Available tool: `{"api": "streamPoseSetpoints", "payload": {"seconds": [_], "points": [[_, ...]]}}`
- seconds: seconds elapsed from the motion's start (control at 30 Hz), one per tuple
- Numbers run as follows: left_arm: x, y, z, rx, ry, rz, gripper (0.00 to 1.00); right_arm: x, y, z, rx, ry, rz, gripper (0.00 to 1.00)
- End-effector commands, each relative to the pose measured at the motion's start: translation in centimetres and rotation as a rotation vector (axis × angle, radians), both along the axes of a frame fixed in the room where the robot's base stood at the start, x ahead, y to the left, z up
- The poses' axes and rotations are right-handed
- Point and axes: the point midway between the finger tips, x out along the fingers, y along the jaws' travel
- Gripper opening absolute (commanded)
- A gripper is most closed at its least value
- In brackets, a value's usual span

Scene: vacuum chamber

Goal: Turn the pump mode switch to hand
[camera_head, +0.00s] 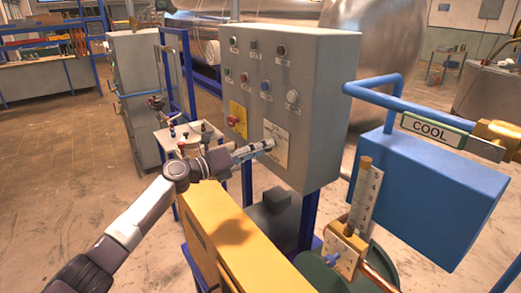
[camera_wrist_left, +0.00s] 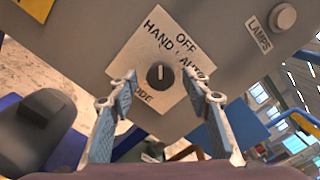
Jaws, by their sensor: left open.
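The mode switch is a small dark round knob (camera_wrist_left: 160,76) on a pale plate marked HAND, OFF and AUTO in the left wrist view. The plate (camera_head: 279,150) is low on the grey control box in the head view, where the knob is hidden by my gripper. My left gripper (camera_head: 266,147) is open in front of the plate. In the left wrist view its fingers stand on either side of the knob, with visible space between; contact is not clear. My right gripper is out of view.
The grey control box (camera_head: 318,85) carries several buttons and lamps, with a red stop button (camera_head: 233,119) on a yellow plate beside the switch. A blue box (camera_head: 425,185) with a COOL sign stands at right.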

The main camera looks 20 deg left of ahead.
Motion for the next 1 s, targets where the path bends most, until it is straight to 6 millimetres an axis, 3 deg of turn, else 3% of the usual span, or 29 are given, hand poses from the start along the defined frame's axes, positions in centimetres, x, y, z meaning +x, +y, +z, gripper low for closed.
{"api": "streamPoseSetpoints", "payload": {"seconds": [0.27, 0.7, 1.0], "points": [[-1.5, 1.3, -0.2, 0.004, 0.002, 0.001, 0.45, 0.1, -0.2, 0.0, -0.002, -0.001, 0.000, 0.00], [-8.3, 6.5, -0.2, 0.001, 0.003, 0.000, 0.45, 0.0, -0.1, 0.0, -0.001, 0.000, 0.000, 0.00], [-9.5, 7.4, 0.0, -0.001, 0.001, 0.000, 0.45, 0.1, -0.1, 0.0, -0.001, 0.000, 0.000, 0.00]]}}
